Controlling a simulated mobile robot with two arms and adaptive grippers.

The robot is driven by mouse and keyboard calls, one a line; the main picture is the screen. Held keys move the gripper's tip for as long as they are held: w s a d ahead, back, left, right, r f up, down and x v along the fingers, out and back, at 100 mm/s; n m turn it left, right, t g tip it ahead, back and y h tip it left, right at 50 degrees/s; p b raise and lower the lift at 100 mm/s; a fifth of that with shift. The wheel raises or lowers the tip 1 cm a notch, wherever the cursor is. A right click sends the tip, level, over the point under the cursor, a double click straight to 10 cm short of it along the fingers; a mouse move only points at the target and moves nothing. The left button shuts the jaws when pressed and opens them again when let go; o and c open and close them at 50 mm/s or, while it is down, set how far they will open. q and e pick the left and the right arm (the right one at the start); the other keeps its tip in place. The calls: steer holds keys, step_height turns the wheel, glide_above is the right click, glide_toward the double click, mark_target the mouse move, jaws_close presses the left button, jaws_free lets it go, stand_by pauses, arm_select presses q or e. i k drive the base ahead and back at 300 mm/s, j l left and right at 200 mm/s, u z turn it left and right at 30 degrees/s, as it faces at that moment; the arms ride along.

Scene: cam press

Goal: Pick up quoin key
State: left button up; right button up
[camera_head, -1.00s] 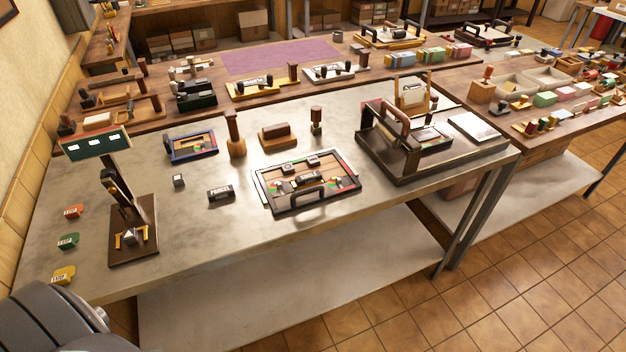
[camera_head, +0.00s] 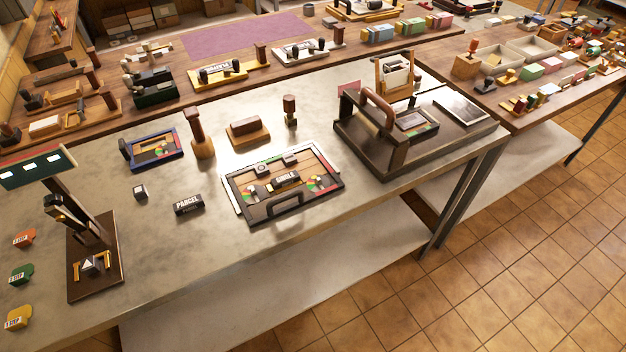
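A small upright tool with a dark wooden head (camera_head: 290,108) stands at the back middle of the grey table; it may be the quoin key, but it is too small to be sure. To its left are a wooden block with a dark grip (camera_head: 248,131) and a taller wooden mallet-like tool (camera_head: 201,136). In front lies a framed forme (camera_head: 284,184) with coloured pieces and a black handle. Neither of my grippers is in view.
A dark press (camera_head: 395,140) stands at the table's right end and a lever stand (camera_head: 91,253) at the left. A black PARCEL block (camera_head: 188,205) and small cube (camera_head: 140,192) lie left of the forme. Coloured step blocks (camera_head: 22,274) line the left edge.

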mark_target(288, 100)
steer(key=i+l+u, duration=0.1)
steer(key=u, duration=0.25)
steer(key=i+l+u, duration=0.1)
steer(key=u, duration=0.25)
steer(key=l+u, duration=0.25)
steer(key=u, duration=0.15)
